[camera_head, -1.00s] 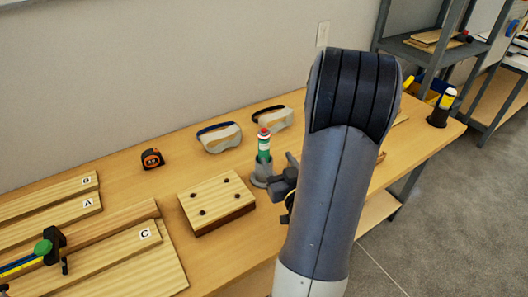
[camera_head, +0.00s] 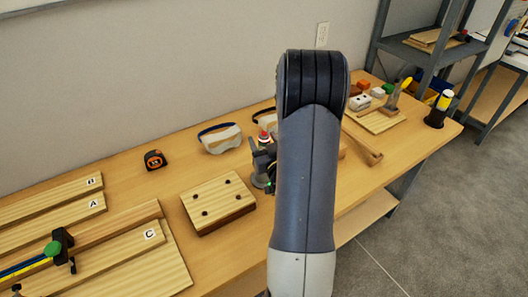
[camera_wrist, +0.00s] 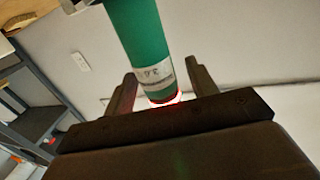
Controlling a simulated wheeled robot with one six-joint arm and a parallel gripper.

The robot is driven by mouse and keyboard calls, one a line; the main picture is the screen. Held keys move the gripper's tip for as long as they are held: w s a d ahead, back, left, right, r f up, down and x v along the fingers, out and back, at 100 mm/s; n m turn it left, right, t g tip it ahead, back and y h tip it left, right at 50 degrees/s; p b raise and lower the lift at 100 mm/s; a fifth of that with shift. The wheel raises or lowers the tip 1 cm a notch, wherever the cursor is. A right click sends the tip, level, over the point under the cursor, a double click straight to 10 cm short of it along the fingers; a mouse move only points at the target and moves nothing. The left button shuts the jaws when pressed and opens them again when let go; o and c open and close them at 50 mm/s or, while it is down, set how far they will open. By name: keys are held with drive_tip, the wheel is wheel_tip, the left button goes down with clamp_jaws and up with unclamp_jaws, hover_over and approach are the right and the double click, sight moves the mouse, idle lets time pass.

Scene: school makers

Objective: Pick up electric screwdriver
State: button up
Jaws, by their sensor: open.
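A green cylinder (camera_wrist: 136,32) with a white label and a red end is large in the wrist view; I take it as the electric screwdriver, though its shape alone does not settle this. In the head view only its red and white top (camera_head: 263,137) shows, the rest behind my gripper. It stands in a grey holder (camera_head: 259,181) on the bench. My gripper (camera_wrist: 163,88) is open, its two dark fingers apart, with the cylinder's red end appearing between them. Contact cannot be told. In the head view my arm partly covers the gripper.
A wooden block with holes (camera_head: 218,198) lies left of the holder. Safety goggles (camera_head: 220,138) and a tape measure (camera_head: 154,159) lie behind. A yellow and white tool stands in a black holder (camera_head: 435,119) at right. Boards (camera_head: 130,255) fill the left.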

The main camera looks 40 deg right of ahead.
drive_tip(key=shift+c, duration=0.4)
clamp_jaws()
